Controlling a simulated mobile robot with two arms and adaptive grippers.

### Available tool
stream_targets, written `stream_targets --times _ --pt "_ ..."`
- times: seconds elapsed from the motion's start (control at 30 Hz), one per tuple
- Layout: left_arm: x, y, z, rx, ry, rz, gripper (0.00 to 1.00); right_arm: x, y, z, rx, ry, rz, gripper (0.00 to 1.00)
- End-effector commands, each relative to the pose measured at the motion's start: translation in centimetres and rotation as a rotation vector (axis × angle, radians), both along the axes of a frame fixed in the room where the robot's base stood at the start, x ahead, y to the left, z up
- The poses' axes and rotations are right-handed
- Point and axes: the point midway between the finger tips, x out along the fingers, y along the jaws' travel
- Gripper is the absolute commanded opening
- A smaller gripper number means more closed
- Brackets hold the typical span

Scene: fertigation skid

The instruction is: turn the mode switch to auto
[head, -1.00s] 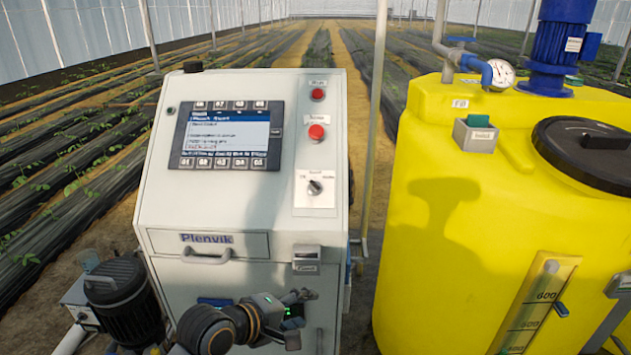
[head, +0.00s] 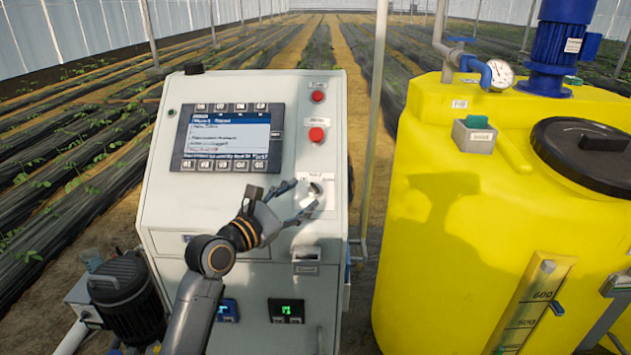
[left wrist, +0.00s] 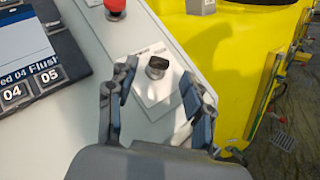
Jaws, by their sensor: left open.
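The mode switch is a small dark knob on a white plate on the right side of the grey cabinet's sloped front. In the left wrist view the knob (left wrist: 156,67) stands ahead of my open left gripper (left wrist: 160,95), roughly between the two fingers and apart from them. In the head view my left gripper (head: 305,200) is open in front of the switch plate (head: 328,200) and its fingers partly cover the switch. The switch's pointer direction cannot be made out. My right gripper is not in view.
Two red buttons (head: 317,134) sit above the switch on the cabinet (head: 220,210). A screen panel (head: 228,138) is to the left. A yellow tank (head: 440,240) stands to the right across a narrow gap. A dark motor (head: 125,295) is at the lower left.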

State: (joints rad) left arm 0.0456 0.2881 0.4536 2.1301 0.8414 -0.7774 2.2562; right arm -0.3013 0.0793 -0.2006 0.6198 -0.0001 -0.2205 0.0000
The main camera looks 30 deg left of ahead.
Motion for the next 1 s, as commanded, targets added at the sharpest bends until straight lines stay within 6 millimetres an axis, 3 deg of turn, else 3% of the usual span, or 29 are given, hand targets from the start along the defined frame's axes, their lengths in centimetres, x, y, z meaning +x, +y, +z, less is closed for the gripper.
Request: stream_targets --times 0.1,0.3,0.73,1.0 --pt "2.5 -0.2 0.3 0.000 0.000 0.000 0.51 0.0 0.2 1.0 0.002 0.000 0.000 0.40" --pt "5.2 -0.5 0.1 0.000 0.000 -0.001 0.51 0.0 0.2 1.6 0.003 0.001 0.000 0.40" --pt "6.1 -0.6 -0.1 0.002 0.001 0.000 0.51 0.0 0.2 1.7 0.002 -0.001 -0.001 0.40" --pt "6.1 -0.6 -0.1 0.002 0.001 0.000 0.00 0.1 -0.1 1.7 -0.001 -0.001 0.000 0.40"
